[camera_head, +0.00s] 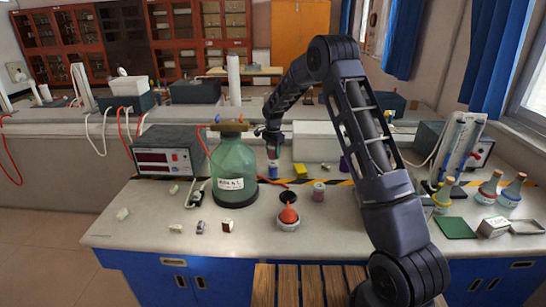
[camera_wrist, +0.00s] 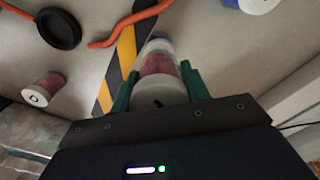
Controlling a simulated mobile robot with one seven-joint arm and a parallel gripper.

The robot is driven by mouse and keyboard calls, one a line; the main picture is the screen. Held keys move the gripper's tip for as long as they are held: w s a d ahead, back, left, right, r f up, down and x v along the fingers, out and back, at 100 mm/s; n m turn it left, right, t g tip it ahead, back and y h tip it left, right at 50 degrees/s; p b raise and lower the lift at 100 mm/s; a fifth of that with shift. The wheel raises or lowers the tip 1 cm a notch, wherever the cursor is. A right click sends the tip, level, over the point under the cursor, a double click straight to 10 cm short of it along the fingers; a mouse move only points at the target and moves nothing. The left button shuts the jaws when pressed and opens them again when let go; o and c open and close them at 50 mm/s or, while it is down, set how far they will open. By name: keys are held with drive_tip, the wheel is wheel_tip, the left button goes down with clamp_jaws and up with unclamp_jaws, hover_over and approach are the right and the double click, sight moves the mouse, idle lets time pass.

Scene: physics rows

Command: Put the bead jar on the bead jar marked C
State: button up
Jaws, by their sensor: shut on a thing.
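My gripper (camera_wrist: 158,82) is shut on a bead jar (camera_wrist: 159,66) with reddish contents and a pale end bearing a dark mark. In the head view my gripper (camera_head: 272,140) is at the back of the bench, right of the green bottle. Another bead jar with pinkish contents and a white lid (camera_head: 318,191) stands apart on the bench; it also shows at left in the wrist view (camera_wrist: 43,90). A purple jar (camera_head: 345,164) is partly hidden by my arm. I cannot tell which jar is marked C.
A large green bottle (camera_head: 233,170) stands beside a power supply (camera_head: 168,152). A white pot with an orange top (camera_head: 288,217) and a black disc (camera_head: 287,197) lie nearby. A yellow block (camera_head: 300,171) sits behind. Flasks (camera_head: 487,189) stand at right. The front middle bench is mostly clear.

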drive_tip(key=shift+f, duration=1.1)
drive_tip(key=shift+f, duration=0.1)
drive_tip(key=o, duration=1)
drive_tip(key=shift+o, duration=0.2)
wheel_tip(320, 180, up, 12)
drive_tip(key=shift+d+r, duration=0.1)
drive_tip(key=shift+r, duration=0.1)
